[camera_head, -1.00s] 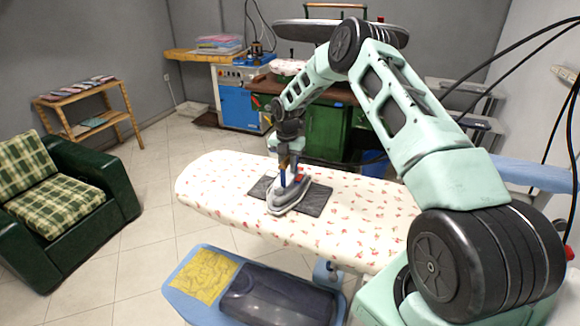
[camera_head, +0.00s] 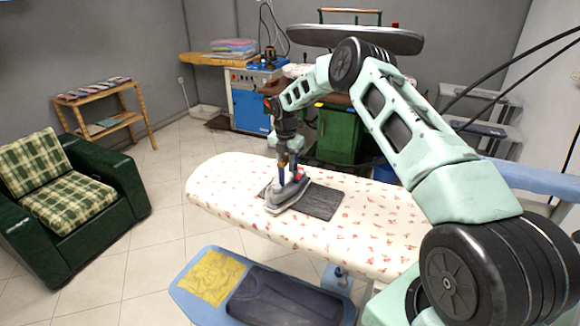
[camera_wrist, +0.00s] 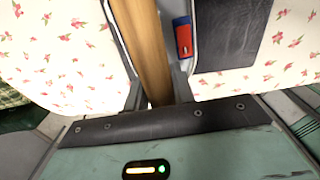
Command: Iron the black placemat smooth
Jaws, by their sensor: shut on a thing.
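The black placemat (camera_head: 323,203) lies on the floral ironing board (camera_head: 378,215). Its right part is bare and looks flat; the iron covers much of its left part. The grey iron (camera_head: 286,195) sits on the placemat's left side, its tip reaching past the near edge over the floral cover. My gripper (camera_head: 288,168) is above the iron, shut on its wooden handle (camera_wrist: 150,45), which runs between the fingers in the wrist view. The placemat (camera_wrist: 230,40) also shows there as a dark patch right of the handle. Fine creases are too small to tell.
A lower blue shelf (camera_head: 178,290) holds a yellow cloth (camera_head: 210,275) and a dark folded item (camera_head: 285,303). A green armchair (camera_head: 70,205) stands left. A blue machine (camera_head: 250,100) and green cabinet (camera_head: 340,135) stand behind. The board right of the placemat is clear.

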